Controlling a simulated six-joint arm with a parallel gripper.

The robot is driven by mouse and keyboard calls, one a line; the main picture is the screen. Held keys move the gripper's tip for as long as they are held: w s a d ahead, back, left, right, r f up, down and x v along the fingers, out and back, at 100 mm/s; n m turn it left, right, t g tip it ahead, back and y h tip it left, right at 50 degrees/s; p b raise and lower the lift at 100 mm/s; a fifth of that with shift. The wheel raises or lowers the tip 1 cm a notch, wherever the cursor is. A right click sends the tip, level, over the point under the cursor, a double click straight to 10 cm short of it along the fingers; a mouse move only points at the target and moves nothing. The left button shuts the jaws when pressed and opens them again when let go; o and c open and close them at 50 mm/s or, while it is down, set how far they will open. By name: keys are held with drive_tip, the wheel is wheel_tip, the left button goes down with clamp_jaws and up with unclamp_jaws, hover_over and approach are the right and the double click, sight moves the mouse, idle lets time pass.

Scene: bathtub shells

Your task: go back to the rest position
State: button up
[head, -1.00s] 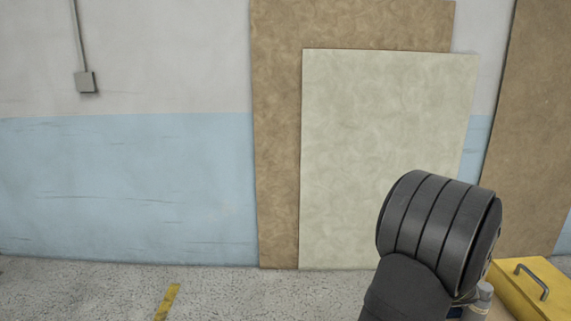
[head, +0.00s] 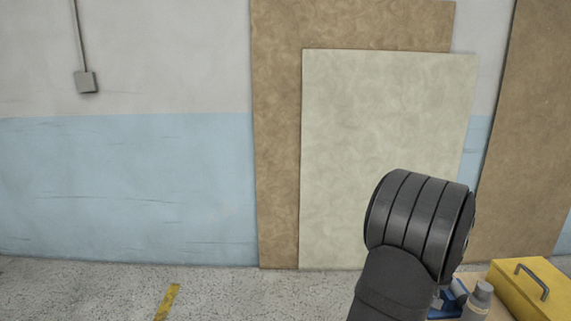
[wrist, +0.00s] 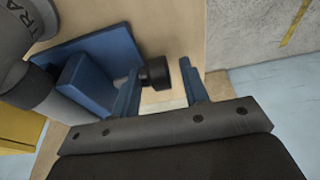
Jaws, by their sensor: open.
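My gripper (wrist: 160,88) shows in the wrist view with its two blue fingers apart. Nothing is clearly held between them. A short black cylinder (wrist: 157,73) shows beyond the left finger, in the direction of the gap. Whether the finger touches it I cannot tell. In the head view only my dark arm shows, at the lower right, and my gripper is hidden or out of frame.
A blue fixture (wrist: 90,72) stands on a wooden tabletop (wrist: 180,25). A grey bottle (head: 478,301) stands beside a yellow box (head: 525,292) with a handle. Boards (head: 385,150) lean on the wall behind. Speckled floor (head: 80,290) on the left is open.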

drive_tip(key=g, duration=0.2)
drive_tip(key=shift+w+g, duration=0.25)
drive_tip(key=shift+g, duration=0.15)
drive_tip(key=shift+r, duration=2)
drive_tip(key=shift+f, duration=0.1)
wheel_tip(320, 180, down, 3)
drive_tip(key=shift+s+f, duration=0.1)
drive_tip(key=shift+f, duration=0.3)
drive_tip(key=shift+s+t, duration=0.15)
drive_tip(key=shift+t, duration=0.35)
drive_tip(key=shift+s+t, duration=0.2)
drive_tip(key=shift+t, duration=1.9)
drive_tip(key=shift+w, duration=0.1)
